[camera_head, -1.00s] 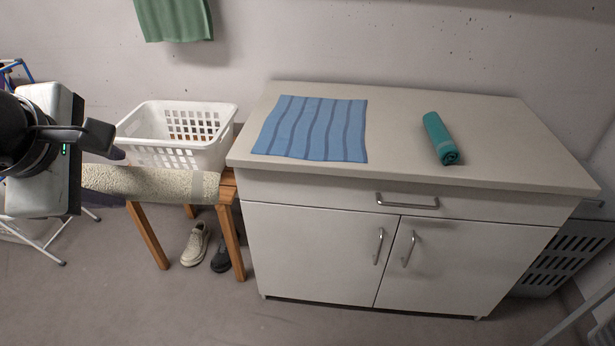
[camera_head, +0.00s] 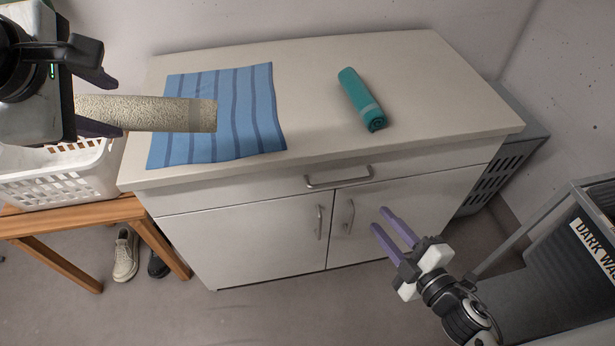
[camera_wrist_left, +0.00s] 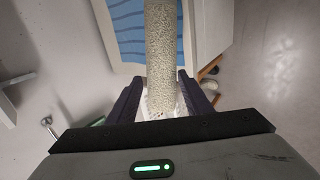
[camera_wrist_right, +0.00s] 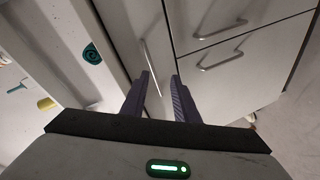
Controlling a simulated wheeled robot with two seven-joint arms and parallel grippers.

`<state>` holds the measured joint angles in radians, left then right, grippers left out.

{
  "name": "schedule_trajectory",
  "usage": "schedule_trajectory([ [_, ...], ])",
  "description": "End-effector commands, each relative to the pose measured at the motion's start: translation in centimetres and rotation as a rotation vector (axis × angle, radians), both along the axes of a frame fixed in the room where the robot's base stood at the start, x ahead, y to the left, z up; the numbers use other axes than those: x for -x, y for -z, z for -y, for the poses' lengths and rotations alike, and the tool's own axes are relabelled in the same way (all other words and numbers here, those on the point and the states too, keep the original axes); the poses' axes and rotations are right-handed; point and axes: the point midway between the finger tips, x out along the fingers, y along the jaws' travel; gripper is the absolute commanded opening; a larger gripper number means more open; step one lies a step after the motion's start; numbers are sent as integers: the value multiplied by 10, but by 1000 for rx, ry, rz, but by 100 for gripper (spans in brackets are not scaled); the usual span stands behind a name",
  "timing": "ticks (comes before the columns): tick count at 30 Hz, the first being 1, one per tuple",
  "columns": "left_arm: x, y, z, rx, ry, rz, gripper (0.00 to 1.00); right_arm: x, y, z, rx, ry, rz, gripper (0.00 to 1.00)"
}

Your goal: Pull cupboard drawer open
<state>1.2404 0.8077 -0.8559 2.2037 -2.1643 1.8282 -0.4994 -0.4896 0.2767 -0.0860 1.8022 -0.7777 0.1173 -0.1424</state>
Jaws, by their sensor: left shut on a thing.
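The white cupboard (camera_head: 250,240) has a drawer (camera_head: 240,190) under its top, and the drawer front is flush with the body. Its metal bar handle (camera_head: 338,180) also shows in the right wrist view (camera_wrist_right: 152,68), roughly between and beyond the fingertips. My right gripper (camera_head: 386,222) is open and empty, in front of the right door, lower and to the right of the drawer handle and apart from it. My left gripper (camera_head: 115,108) is shut on a cream rolled towel (camera_head: 165,113), held in front of the cupboard top's left part; the left wrist view also shows the roll (camera_wrist_left: 161,60).
A striped blue cloth (camera_head: 235,110) and a teal roll (camera_head: 358,98) lie on the cupboard top. Two doors with handles (camera_head: 319,222) are below the drawer. A white basket (camera_head: 60,180) sits on a wooden bench (camera_head: 70,222) at left. A dark hamper (camera_head: 580,245) stands at right.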

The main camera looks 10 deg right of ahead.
Motion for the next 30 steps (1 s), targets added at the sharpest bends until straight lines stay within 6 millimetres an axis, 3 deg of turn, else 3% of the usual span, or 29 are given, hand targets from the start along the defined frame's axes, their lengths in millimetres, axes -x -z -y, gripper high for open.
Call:
schedule_trajectory([
  [3,0,-8,1,1,2,1,0,-10,-17,-3,199,-145,99,28],
  [9,0,-10,1,1,2,1,0,-15,-18,-9,343,-257,155,28],
  [14,0,-11,1,0,1,1,0,-32,-16,-17,349,-262,160,28],
  [24,0,-11,1,0,1,1,0,-92,-3,-45,347,-260,160,28],
  [30,0,-8,1,0,1,1,0,-113,3,-55,346,-259,158,28],
])
